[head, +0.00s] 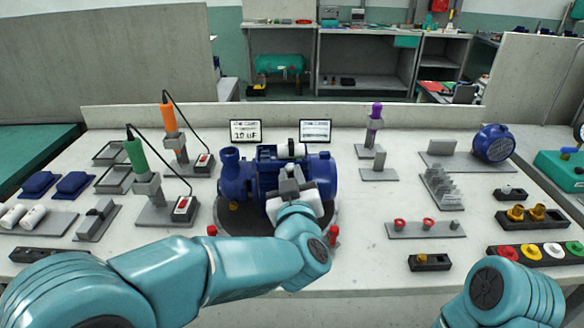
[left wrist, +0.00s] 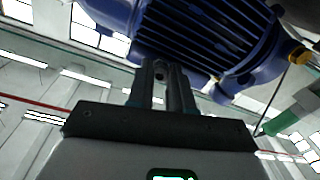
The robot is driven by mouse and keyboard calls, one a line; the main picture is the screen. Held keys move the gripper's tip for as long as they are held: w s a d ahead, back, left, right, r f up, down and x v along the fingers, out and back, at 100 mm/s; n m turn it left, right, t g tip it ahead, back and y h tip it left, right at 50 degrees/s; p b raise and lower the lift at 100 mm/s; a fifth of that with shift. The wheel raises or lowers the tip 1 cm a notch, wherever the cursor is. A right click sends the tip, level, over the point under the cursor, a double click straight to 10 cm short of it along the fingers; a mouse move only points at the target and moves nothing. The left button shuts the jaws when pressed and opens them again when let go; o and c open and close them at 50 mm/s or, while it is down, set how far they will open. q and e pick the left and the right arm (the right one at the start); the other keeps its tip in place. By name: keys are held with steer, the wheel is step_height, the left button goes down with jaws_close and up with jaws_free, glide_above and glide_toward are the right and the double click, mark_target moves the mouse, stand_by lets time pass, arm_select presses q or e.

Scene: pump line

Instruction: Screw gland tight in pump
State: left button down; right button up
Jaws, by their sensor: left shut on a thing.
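The blue pump (head: 235,180) lies on a dark round plate in the middle of the bench. In the left wrist view its ribbed body (left wrist: 215,35) fills the top. My left gripper (head: 292,188) is at the pump's near side, fingers pointing at it. In the left wrist view the fingers (left wrist: 160,82) are shut on a small grey round part, which seems to be the gland (left wrist: 160,72), against the pump. The fingers hide most of it, so its seating depth cannot be told. My right arm shows at the lower right; its gripper is out of view.
Green (head: 136,155) and orange (head: 169,118) corded tools stand on the left. Red-knobbed posts (head: 333,236) flank the plate's front. A grey rack with red rings (head: 425,229) and a black block with brass fittings (head: 527,215) are on the right. Two small displays (head: 315,131) stand behind the pump.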

arm_select(q)
steer(key=shift+f+m, duration=0.1)
steer(key=shift+m, duration=0.2)
steer(key=shift+m+p, duration=0.5)
steer(key=shift+p, duration=0.15)
steer(key=c, duration=0.7)
jaws_free()
steer(key=shift+w, duration=0.1)
steer(key=s+b, duration=0.1)
steer(key=s, duration=0.5)
steer(key=shift+d, duration=0.15)
